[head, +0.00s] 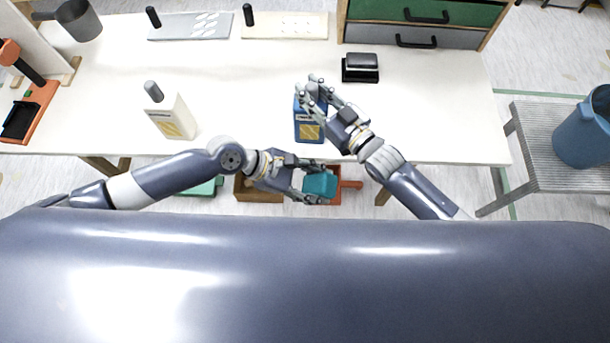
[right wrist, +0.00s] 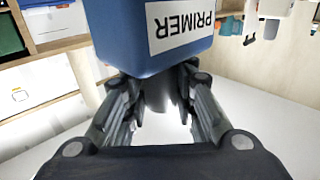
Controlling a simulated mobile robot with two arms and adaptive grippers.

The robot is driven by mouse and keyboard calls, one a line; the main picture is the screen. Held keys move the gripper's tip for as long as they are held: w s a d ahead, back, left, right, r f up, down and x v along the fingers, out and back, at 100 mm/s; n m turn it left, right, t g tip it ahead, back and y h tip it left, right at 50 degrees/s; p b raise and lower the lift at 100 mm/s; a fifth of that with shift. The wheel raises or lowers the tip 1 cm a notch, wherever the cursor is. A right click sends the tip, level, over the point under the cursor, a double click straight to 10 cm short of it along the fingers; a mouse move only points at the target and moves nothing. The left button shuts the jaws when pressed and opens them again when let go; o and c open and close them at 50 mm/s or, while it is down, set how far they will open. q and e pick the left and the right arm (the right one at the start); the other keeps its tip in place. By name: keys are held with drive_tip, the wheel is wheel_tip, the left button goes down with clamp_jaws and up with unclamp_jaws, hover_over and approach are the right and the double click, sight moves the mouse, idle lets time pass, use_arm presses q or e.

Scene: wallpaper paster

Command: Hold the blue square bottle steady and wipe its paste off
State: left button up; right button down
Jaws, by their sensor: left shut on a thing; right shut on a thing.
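The blue square bottle (head: 308,117) stands upright near the front edge of the table, with a yellow patch low on its near face. My right gripper (head: 320,93) is shut on the bottle's upper part and hides its top. In the right wrist view the blue bottle (right wrist: 120,52) fills the upper middle, with a white PRIMER label appearing upside down, between my fingers. My left gripper (head: 323,184) is shut on a teal block, likely a sponge (head: 319,185). It is in front of the table's edge, apart from the bottle.
A cream bottle (head: 171,115), also with a yellow patch, stands left on the table (head: 240,85). A black-and-silver block (head: 360,67) is behind and right of the blue bottle. A blue bucket (head: 582,132) sits on a grey stand at right. An orange-and-brown container is below the left gripper.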

use_arm(q)
drive_tip(key=w+f+n+t, duration=0.1)
drive_tip(key=n+t, duration=0.1)
drive_tip(key=w+d+f+n+t+h, duration=0.1)
drive_tip(key=w+n+t, duration=0.1)
drive_tip(key=shift+d, duration=0.2)
drive_tip(key=shift+w+d+n+t+h, duration=0.15)
drive_tip(key=shift+w+n+t+h, duration=0.15)
drive_tip(key=shift+w+n+t, duration=0.5)
drive_tip(key=n+t+y, duration=1)
drive_tip(key=n+t, duration=0.1)
drive_tip(key=t, duration=0.1)
approach(301, 131)
drive_tip(key=s, duration=0.2)
drive_tip(key=shift+s+d+f+n, duration=0.1)
drive_tip(key=shift+s+f+n, duration=0.15)
drive_tip(key=shift+n, duration=0.15)
drive_tip(key=shift+w+d, duration=0.2)
drive_tip(key=shift+w, duration=3)
drive_tip(key=shift+w, duration=1.25)
